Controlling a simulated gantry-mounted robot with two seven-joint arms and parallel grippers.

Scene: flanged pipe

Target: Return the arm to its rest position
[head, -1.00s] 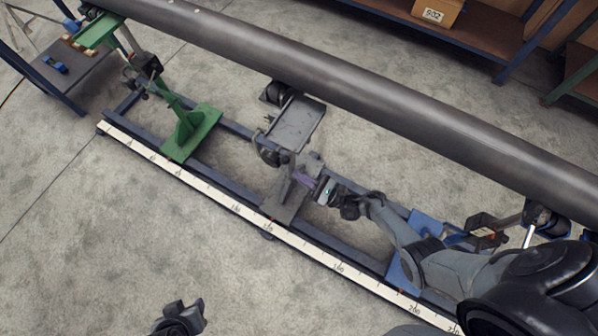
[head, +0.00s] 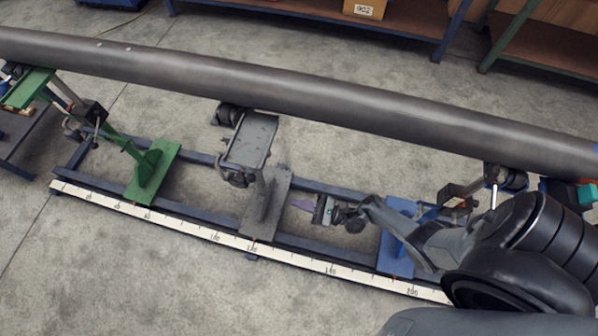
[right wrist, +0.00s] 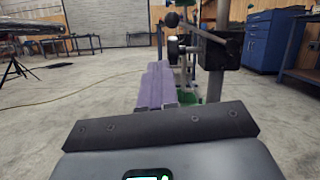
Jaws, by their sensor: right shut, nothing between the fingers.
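My right arm comes in from the lower right in the head view. Its gripper (head: 300,205) is shut and empty, with purple fingers pointing left. It is just right of the grey middle stand (head: 266,207) and above the floor frame, apparently apart from the stand. In the right wrist view, the shut purple fingers (right wrist: 157,88) lie together with nothing between them. The long grey pipe (head: 300,92) runs across the head view, beyond the gripper. My left gripper is not in view.
A green stand (head: 152,172) is left and a blue stand (head: 396,240) right, partly behind my arm. A white measuring scale (head: 200,230) runs along the frame's near side. Workbenches (head: 300,14) stand behind. Near floor (head: 130,280) is clear.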

